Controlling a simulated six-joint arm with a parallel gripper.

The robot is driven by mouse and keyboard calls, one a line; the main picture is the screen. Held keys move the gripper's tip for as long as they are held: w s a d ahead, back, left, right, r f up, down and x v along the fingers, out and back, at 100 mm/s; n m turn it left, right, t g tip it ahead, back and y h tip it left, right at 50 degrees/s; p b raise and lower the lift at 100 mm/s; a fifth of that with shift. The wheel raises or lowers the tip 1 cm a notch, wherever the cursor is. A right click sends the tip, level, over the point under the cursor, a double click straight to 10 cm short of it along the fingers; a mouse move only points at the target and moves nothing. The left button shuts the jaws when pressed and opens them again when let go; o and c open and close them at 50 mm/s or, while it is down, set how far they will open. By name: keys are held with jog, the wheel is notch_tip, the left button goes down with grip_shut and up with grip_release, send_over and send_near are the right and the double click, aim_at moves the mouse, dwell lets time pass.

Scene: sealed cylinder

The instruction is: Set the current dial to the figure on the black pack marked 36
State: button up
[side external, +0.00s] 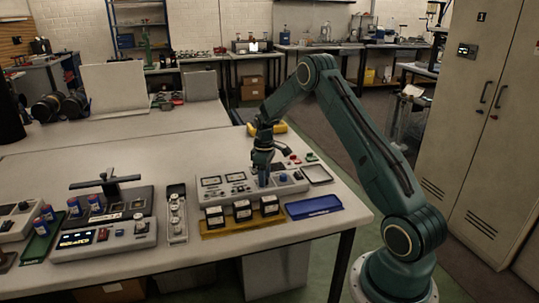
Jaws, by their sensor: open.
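A grey control panel (234,191) with two meters and several knobs lies on the bench. My gripper (263,181) points down over the right part of this panel, at or just above its face. It covers whatever control lies under it, so I cannot tell whether it touches a dial. Three black packs with pale labels stand in a row on a yellow tray in front of the panel: a left pack (215,216), a middle pack (242,211) and a right pack (269,205). Their figures are too small to read, so I cannot tell which is marked 36.
The yellow tray (228,231) and an empty blue tray (314,206) lie at the bench's front edge. A tray of small parts (177,213) and an instrument with a lit display (104,240) stand to the left. The bench behind the panel (160,150) is mostly clear.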

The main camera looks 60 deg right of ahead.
jog(key=c, duration=1)
jog(key=shift+m, duration=0.5)
jog(key=m, duration=0.3)
jog(key=shift+m, duration=0.3)
jog(key=m, duration=0.4)
jog(key=shift+m, duration=0.3)
jog(key=m, duration=0.4)
jog(key=shift+r+m, duration=0.1)
jog(key=shift+m, duration=0.2)
jog(key=m, duration=0.4)
